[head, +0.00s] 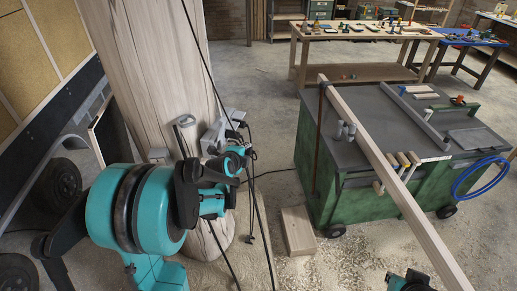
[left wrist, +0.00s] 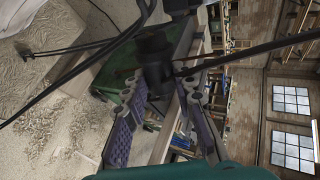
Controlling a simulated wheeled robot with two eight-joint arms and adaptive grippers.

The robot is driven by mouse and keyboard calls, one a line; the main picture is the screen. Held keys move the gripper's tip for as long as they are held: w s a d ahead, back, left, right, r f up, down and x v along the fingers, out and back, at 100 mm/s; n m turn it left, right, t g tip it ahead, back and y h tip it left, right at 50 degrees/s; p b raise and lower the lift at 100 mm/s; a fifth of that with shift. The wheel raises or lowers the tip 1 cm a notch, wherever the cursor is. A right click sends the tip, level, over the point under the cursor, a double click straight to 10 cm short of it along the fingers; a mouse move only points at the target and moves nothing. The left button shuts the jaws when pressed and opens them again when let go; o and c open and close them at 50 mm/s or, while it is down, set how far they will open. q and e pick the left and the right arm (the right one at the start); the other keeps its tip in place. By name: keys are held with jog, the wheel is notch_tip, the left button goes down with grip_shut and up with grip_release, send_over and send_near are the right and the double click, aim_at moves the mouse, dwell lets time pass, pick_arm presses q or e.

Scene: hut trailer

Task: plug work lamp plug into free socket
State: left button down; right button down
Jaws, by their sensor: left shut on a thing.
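My left gripper (head: 240,157) reaches from the left to a wooden post. In the left wrist view its purple-padded fingers (left wrist: 163,88) are shut on a black plug-like body (left wrist: 154,58), with dark cables around it. I take this for the work lamp plug; the fingers mostly hide it in the head view. A pale grey socket block (head: 213,136) is on the post just beyond the gripper, with a dark plug and cable (head: 236,120) at its right end. Its socket openings cannot be made out. The held plug appears apart from the block.
Black cables (head: 207,70) hang across the post and the gripper. A green workbench (head: 350,215) with a grey top stands right, crossed by a long wooden beam (head: 395,180). A wooden block (head: 298,231) lies on the sawdust-strewn floor.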

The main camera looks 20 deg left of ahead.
pick_arm(q)
jog(key=shift+a, duration=0.1)
jog(key=shift+s+a, duration=0.1)
jog(key=shift+a, duration=0.2)
jog(key=shift+s+a+b, duration=0.15)
jog(key=shift+a+b, duration=0.05)
jog(key=shift+a, duration=0.85)
jog(key=shift+s+a+b, duration=0.1)
jog(key=shift+a+b, duration=0.1)
jog(key=shift+a, duration=0.8)
jog(key=shift+b, duration=0.35)
jog(key=shift+s+a+r, duration=0.1)
jog(key=shift+s+a, duration=0.1)
jog(key=shift+a, duration=1.15)
jog(key=shift+a, duration=0.1)
dwell(0.6)
